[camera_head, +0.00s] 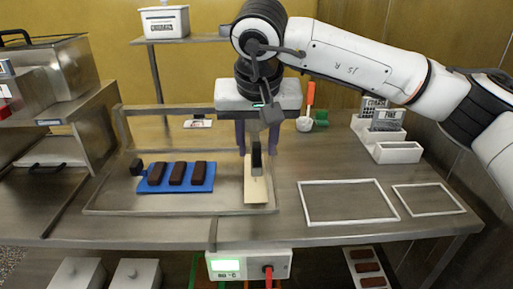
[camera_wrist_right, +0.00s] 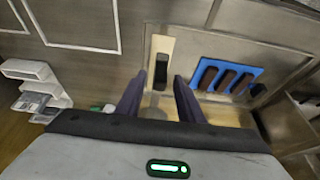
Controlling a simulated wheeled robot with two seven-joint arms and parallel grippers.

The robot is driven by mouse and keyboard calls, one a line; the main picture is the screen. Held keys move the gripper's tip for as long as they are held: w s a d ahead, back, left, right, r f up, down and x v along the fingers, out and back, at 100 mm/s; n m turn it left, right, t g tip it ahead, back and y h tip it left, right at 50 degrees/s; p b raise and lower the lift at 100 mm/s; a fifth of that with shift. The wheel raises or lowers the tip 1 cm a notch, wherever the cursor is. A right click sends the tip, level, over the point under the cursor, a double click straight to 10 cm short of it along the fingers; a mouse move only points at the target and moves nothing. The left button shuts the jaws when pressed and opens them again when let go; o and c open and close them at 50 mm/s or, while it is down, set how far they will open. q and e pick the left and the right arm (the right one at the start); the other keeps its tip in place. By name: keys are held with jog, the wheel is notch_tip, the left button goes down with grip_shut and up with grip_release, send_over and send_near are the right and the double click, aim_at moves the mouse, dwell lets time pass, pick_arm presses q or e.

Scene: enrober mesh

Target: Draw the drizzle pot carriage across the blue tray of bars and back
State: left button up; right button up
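The blue tray (camera_head: 208,184) lies on the steel table with three dark brown bars on it and a black block at its left end. It also shows in the wrist view (camera_wrist_right: 196,78). To its right is a beige board (camera_head: 257,192) with an upright black handle (camera_head: 256,155); in the wrist view the handle (camera_wrist_right: 161,70) stands ahead of my fingers. A small grey part (camera_wrist_right: 152,108) shows between the fingers. I cannot tell for sure which part is the pot carriage. My right gripper (camera_head: 255,150) is open, its fingers apart, behind the handle. My left gripper is out of view.
A metal rail frame (camera_head: 170,111) spans behind the tray. Two white outlined rectangles (camera_head: 348,202) (camera_head: 428,199) lie empty at right. White bins (camera_head: 398,152) stand at the back right, a steel machine (camera_head: 60,75) at left. A control box (camera_head: 249,265) hangs below the front edge.

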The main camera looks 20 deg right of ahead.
jog(key=shift+x, duration=0.95)
jog(key=shift+c, duration=0.4)
grip_shut()
